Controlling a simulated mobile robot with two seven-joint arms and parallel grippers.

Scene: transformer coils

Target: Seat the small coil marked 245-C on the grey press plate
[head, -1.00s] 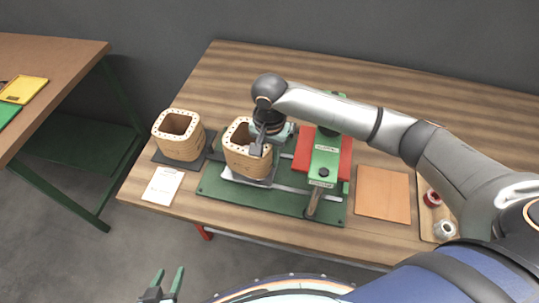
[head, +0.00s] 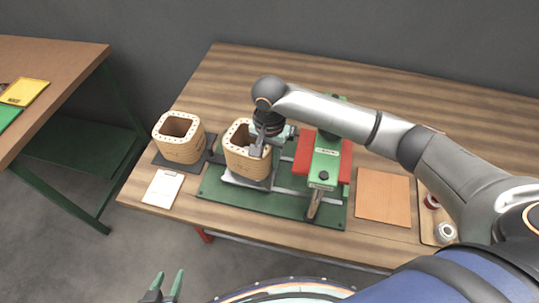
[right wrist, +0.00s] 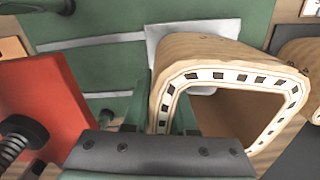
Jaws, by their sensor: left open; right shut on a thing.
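A tan, hollow, square-cornered coil (head: 247,160) is at the grey press plate (head: 236,181) on the green press base. My right gripper (head: 259,144) is shut on its right wall. The right wrist view shows the coil (right wrist: 215,52) with one finger outside the wall and one inside, and part of the pale plate (right wrist: 165,32) beyond it. I cannot tell whether the coil's underside touches the plate. Its marking is not readable. A second, similar coil (head: 180,146) stands at left on a dark mat. My left gripper (head: 164,284) is open and empty, low in front of the table.
The green press head (head: 325,160) with red blocks (head: 303,152) stands right of the held coil. A white note sheet (head: 162,187) lies front left. An orange-brown board (head: 383,197) and a tray with spools (head: 445,231) lie at right. The back of the table is clear.

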